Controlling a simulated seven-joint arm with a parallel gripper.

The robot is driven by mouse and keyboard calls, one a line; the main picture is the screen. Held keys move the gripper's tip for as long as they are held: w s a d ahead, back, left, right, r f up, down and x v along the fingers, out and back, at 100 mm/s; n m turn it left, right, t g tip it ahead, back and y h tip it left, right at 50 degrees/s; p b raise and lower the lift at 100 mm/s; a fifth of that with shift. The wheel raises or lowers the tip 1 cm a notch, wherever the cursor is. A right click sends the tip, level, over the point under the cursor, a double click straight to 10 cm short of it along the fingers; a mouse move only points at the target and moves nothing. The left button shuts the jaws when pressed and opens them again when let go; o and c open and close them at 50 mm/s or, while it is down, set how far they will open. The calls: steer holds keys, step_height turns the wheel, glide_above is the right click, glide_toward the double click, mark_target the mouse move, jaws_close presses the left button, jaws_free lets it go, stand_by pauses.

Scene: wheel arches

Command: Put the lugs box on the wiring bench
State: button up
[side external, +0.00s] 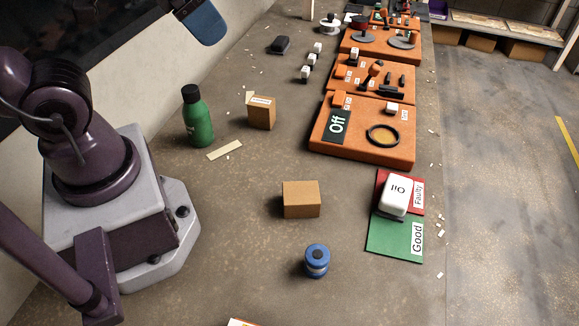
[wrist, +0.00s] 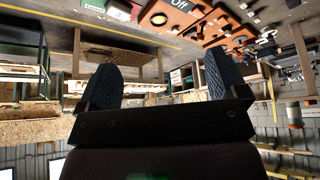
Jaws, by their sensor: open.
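Two small brown boxes stand on the long grey-brown table (side external: 240,220) in the side view. One plain box (side external: 301,199) is near the middle, left of the red and green cards. The other box (side external: 262,113) has a pale label on top, too small to read, and stands right of the green bottle. I cannot tell which is the lugs box, or which surface is the wiring bench. My gripper (wrist: 160,82) is open and empty in the wrist view, its dark blue fingers wide apart. A blue gripper part shows at the top left of the side view, high above the table.
A green bottle (side external: 198,117), a blue pot (side external: 316,261) and a white switch block (side external: 394,194) on the red card stand on the table. Orange fixture boards (side external: 362,150) line its right side. Small white scraps lie scattered. Shelving (side external: 505,27) stands beyond the floor.

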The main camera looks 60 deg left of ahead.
steer(key=m+g+h, duration=0.2)
steer(key=m+g, duration=0.2)
glide_toward(298, 192)
steer(key=s+f, duration=0.4)
steer(key=f, duration=0.1)
steer(key=shift+s, duration=0.1)
steer(key=w+t, duration=0.2)
steer(key=shift+w+d+r+m, duration=0.2)
steer(key=shift+w+d+m, duration=0.1)
steer(key=shift+d+m, duration=0.1)
steer(key=shift+w, duration=0.35)
steer(key=shift+w+f+t, duration=0.15)
steer(key=shift+w+t, duration=0.1)
steer(key=shift+t, duration=0.05)
steer(key=shift+x, duration=3.4)
